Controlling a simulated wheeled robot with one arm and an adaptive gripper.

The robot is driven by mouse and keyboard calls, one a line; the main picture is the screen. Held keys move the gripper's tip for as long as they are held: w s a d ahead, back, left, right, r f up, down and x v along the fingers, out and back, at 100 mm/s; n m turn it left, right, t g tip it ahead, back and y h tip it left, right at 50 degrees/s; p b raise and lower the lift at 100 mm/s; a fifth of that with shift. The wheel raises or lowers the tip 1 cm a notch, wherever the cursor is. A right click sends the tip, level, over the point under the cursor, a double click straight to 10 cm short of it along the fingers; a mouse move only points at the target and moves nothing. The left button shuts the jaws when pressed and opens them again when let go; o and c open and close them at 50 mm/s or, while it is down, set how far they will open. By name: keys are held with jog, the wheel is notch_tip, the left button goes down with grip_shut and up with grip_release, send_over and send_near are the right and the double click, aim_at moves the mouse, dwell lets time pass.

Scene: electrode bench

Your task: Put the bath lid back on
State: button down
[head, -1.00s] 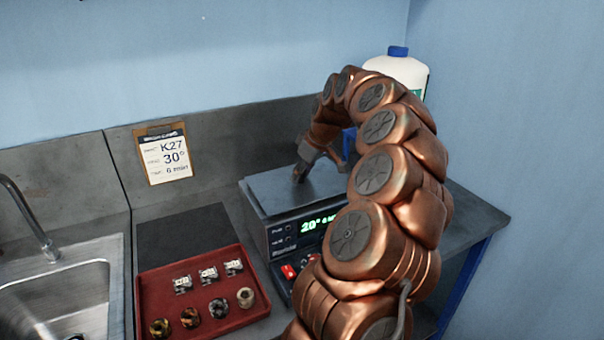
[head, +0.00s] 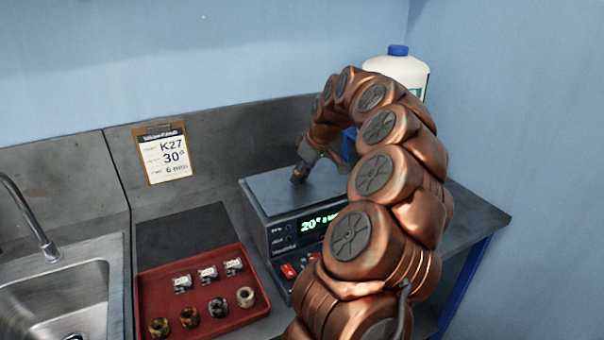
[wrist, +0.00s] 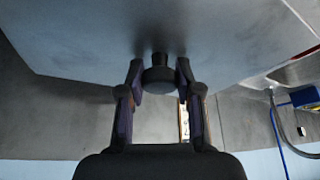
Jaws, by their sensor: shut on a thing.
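The bath (head: 285,235) is a dark box with a green lit display, and its flat grey lid (head: 268,186) lies on top. In the wrist view the lid (wrist: 90,40) fills the upper part, with a round dark knob (wrist: 159,80) on it. My gripper (head: 298,178) is at the lid's top in the head view. In the wrist view my gripper (wrist: 160,78) has its fingers on both sides of the knob, shut on it. My arm hides the right part of the bath and lid, so I cannot tell how the lid sits there.
A red tray (head: 203,318) with several small parts stands in front left of the bath. A sink (head: 70,290) with a tap is at the left. A white bottle with a blue cap (head: 396,68) stands behind my arm. A dark mat (head: 185,233) lies bare behind the tray.

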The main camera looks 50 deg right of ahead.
jog(key=shift+f+b, duration=0.3)
dwell(0.5)
jog(key=c, duration=0.7)
grip_release()
jog(key=o, duration=0.5)
jog(key=shift+r, duration=0.1)
jog(key=shift+r+p, duration=0.85)
jog(key=shift+r, duration=2.55)
jog(key=shift+a, duration=0.1)
